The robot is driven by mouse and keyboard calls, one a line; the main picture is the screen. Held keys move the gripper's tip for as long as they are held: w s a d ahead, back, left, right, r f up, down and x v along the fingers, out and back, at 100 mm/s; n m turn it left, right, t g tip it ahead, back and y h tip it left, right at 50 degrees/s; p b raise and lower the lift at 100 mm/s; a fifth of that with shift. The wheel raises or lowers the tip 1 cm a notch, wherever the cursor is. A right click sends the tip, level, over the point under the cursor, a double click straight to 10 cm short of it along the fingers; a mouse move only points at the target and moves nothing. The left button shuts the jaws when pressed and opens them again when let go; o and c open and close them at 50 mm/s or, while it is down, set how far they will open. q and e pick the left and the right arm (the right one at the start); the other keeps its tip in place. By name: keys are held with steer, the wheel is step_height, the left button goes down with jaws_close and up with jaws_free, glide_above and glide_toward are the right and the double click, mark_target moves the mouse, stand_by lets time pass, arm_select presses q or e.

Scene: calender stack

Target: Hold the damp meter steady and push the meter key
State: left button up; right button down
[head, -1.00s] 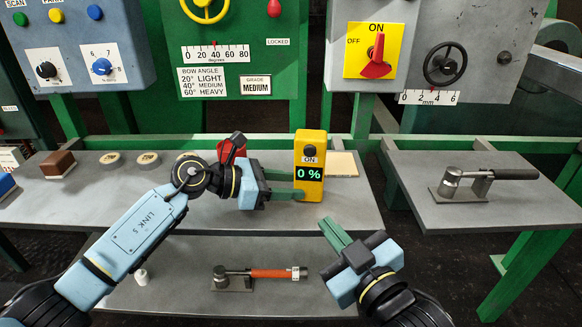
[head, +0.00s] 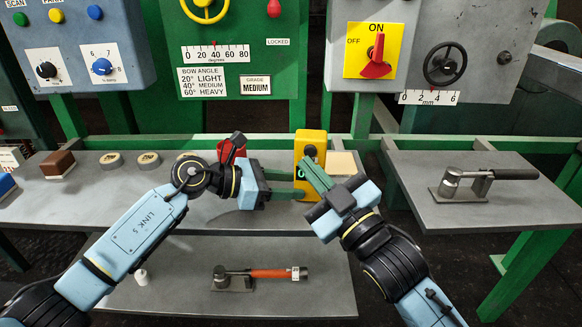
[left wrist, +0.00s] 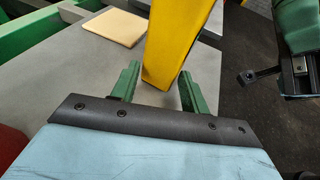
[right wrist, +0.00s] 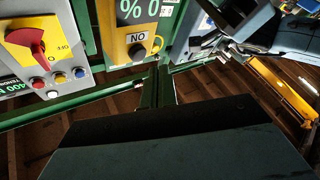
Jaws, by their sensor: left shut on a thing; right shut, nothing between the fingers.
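My left gripper (head: 292,184) is shut on the meter from the left. Its green fingers (left wrist: 160,84) sit on either side of the body. The black round meter key (head: 310,151) is on the upper face, and it also shows in the right wrist view (right wrist: 137,50). My right gripper (head: 307,166) is shut and empty, its tips close in front of the face, just below the key. Contact cannot be told. The gripper hides most of the display.
A pale square pad (head: 343,163) lies behind the meter. A red part (head: 231,150) stands behind my left gripper. A lever-handled tool (head: 480,183) sits on the right bench, and an orange-handled one (head: 262,273) on the lower shelf. The bench front is clear.

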steer(key=shift+w+d, duration=0.1)
steer(key=shift+w, duration=0.65)
steer(key=shift+w, duration=0.15)
stand_by(1.4)
steer(key=shift+w, duration=0.25)
steer(key=shift+d, duration=0.1)
stand_by(0.4)
steer(key=shift+s, duration=0.45)
steer(key=s+a, duration=0.1)
steer(key=s, duration=0.5)
stand_by(0.3)
